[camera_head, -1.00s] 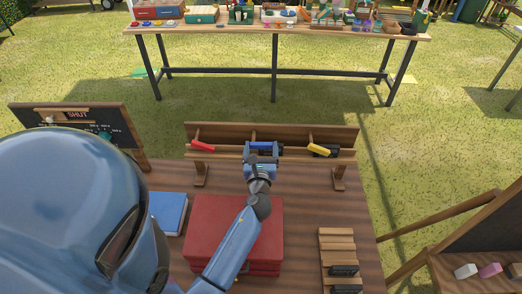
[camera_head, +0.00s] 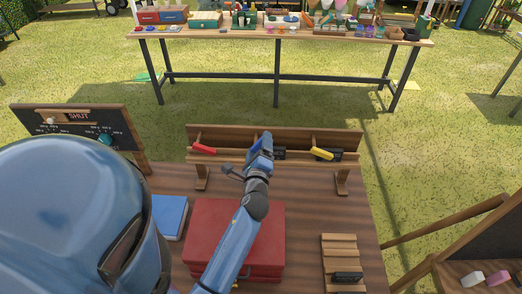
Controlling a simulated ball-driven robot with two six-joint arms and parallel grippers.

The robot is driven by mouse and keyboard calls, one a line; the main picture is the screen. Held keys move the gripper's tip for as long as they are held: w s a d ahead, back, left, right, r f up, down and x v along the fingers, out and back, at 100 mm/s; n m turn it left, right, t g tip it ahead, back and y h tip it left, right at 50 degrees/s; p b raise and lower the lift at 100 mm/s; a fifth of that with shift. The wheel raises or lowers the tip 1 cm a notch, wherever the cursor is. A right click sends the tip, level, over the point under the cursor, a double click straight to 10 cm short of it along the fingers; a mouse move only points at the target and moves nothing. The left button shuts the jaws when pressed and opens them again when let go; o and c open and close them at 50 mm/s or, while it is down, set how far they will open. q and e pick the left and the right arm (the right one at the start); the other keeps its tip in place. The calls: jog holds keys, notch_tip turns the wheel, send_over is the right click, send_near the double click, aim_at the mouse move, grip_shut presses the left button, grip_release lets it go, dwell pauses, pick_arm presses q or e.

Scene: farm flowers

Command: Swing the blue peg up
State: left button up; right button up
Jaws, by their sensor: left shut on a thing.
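The wooden peg rack (camera_head: 230,135) stands at the back of the brown table. A red peg (camera_head: 204,149) at its left and a yellow peg (camera_head: 322,153) at its right both slope gently. The blue peg (camera_head: 267,142) is at the middle and tilts steeply upward. My left gripper (camera_head: 262,146) is shut on the blue peg and turned with it; its jaws hide part of the peg and its mount. My right gripper is not in view.
A red case (camera_head: 235,225) lies under my left forearm, with a blue book (camera_head: 170,216) to its left. A slatted wooden tray (camera_head: 339,247) lies at right. A dark board marked SHUT (camera_head: 100,119) stands at left.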

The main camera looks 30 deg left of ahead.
pick_arm(q)
jog(key=n, duration=0.1)
jog(key=n+b, duration=0.1)
jog(key=n, duration=0.1)
jog(key=a+n, duration=0.1)
jog(key=shift+s+n+b, duration=0.3)
jog(key=shift+b, duration=0.05)
jog(key=shift+s+a+n+b, duration=0.15)
jog(key=shift+n+b, duration=0.15)
jog(key=shift+n, duration=0.45)
jog(key=shift+s+a+n+b, duration=0.1)
jog(key=shift+n+b, duration=0.2)
jog(key=shift+n, duration=0.45)
jog(key=o, duration=0.9)
jog(key=shift+r, duration=0.15)
